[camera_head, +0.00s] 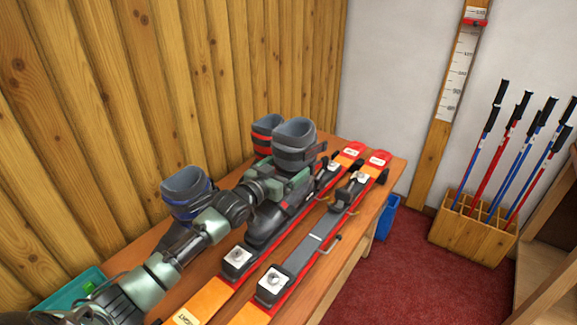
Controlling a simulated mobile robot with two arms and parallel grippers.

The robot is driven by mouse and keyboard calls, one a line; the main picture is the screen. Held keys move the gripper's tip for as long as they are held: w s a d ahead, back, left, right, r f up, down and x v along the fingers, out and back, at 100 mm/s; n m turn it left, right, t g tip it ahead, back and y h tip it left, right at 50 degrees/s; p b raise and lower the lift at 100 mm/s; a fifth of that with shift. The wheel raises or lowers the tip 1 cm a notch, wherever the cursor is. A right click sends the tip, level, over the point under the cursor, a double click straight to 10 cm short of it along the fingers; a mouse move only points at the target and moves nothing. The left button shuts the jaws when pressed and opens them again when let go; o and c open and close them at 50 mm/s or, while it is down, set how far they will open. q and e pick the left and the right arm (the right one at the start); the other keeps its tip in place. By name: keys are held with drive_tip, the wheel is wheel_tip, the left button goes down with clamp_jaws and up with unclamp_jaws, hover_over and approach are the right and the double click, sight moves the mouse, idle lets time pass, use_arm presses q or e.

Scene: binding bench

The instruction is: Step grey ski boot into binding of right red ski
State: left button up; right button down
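The grey ski boot (296,138) stands over the red and orange ski on the picture's left. Its dark toe (266,226) points toward the toe piece (238,257). My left gripper (287,188) reaches in from the lower left and appears shut on the boot's lower shaft; its fingertips are partly hidden. Whether the sole touches the ski is hidden. The left-hand ski (203,298) lies beside a second red ski (323,237), whose binding is empty between toe piece (272,284) and heel piece (343,199). My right gripper is not in view.
A boot with a red band (267,123) stands behind the grey one, and a blue-banded boot (187,189) stands left. A teal tray (70,300) is at the bench's near left. A wooden rack (468,233) with several poles and a blue bin (387,217) stand right of the bench.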

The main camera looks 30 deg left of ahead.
sight(288, 142)
use_arm(q)
drive_tip(key=shift+s+f+b, duration=0.1)
drive_tip(key=shift+f+b, duration=0.35)
drive_tip(key=shift+f, duration=0.7)
drive_tip(key=shift+r, duration=0.15)
drive_tip(key=o, duration=1.8)
drive_tip(key=shift+f, duration=0.3)
drive_tip(key=shift+r+p, duration=0.35)
drive_tip(key=shift+r, duration=0.45)
drive_tip(key=shift+r+p, duration=4.1)
drive_tip(key=shift+r, duration=0.35)
